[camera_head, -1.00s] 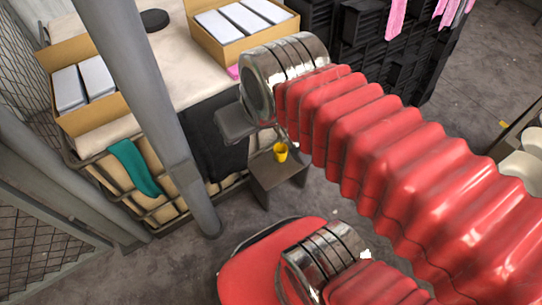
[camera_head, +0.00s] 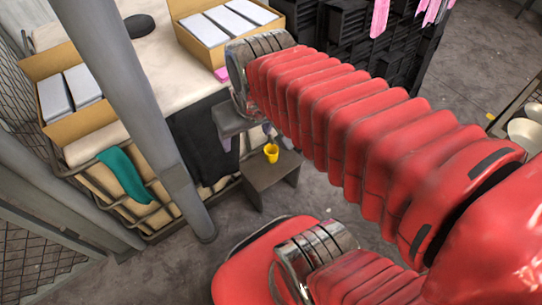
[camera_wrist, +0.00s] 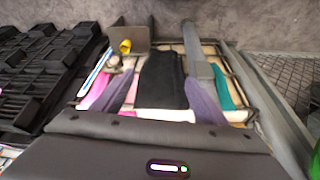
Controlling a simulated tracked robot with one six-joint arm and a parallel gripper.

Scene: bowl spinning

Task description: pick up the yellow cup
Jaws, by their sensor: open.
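The yellow cup (camera_head: 271,153) stands upright on a small grey-brown stool (camera_head: 284,179) on the floor. In the wrist view the cup (camera_wrist: 125,47) shows at the upper left on the stool (camera_wrist: 139,34). My gripper (camera_head: 248,137) hangs beyond the bellows arm, close above and to the left of the cup in the head view. Its grey body and parts of its lavender fingers show; the arm hides some of it. In the wrist view my gripper (camera_wrist: 160,80) has its two lavender fingers spread apart with nothing held. The cup lies beyond the left finger, outside the gap.
A cream-covered table (camera_head: 170,75) with a black cloth (camera_head: 208,137) and open boxes (camera_head: 225,35) stands behind the stool. A grey post (camera_head: 140,115) rises to the left. Black crates (camera_head: 345,60) stand at the back. Floor right of the stool (camera_head: 320,205) is clear.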

